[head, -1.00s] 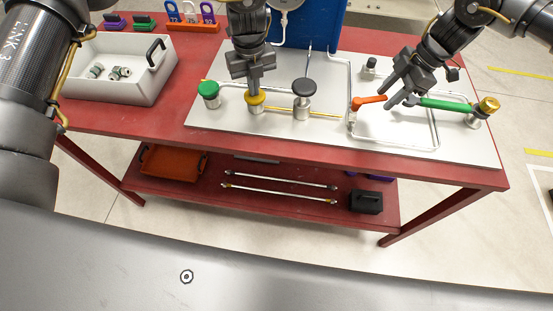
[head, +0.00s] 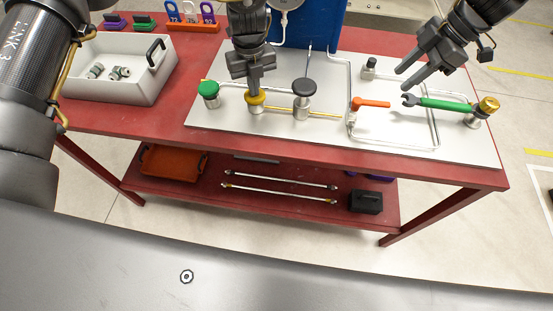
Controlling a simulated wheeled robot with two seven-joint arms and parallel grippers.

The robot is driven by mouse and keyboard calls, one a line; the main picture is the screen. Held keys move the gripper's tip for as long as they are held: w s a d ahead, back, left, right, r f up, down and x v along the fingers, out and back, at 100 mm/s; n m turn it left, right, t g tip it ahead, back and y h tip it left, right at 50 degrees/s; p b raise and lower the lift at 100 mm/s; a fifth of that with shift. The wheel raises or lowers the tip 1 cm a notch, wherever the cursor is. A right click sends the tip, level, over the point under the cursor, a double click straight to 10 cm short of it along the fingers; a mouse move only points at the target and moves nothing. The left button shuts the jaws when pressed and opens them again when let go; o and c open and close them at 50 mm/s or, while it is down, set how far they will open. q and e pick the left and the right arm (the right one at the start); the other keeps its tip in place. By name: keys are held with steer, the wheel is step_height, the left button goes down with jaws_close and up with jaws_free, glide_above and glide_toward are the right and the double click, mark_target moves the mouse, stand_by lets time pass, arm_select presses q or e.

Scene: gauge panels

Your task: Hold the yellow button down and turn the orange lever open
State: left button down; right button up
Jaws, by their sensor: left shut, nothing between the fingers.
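The yellow button (head: 257,98) stands on a metal post on the pale panel board (head: 400,150). My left gripper (head: 255,88) is shut and empty, pointing straight down with its fingertips at the button's top; they appear to touch it. How far the button is pressed cannot be told. The orange lever (head: 374,103) sits on a small valve in the pipe and points right in the picture. My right gripper (head: 403,80) is open and empty, above and to the right of the lever, apart from it.
A green button (head: 208,89) and a black button (head: 304,87) flank the yellow one. A pale bin (head: 110,85) with fittings stands left.

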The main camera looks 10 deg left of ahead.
steer(key=s+a+f+n+g+y, duration=0.1)
steer(key=s+a+f+n+g, duration=0.2)
steer(key=s+a+f+n, duration=0.3)
steer(key=s+a+f+n+g+y, duration=0.2)
steer(key=s+a+f+n+g, duration=0.2)
steer(key=s+a, duration=1)
steer(key=a+f+n, duration=0.2)
steer(key=a, duration=0.4)
steer(key=shift+f, duration=0.2)
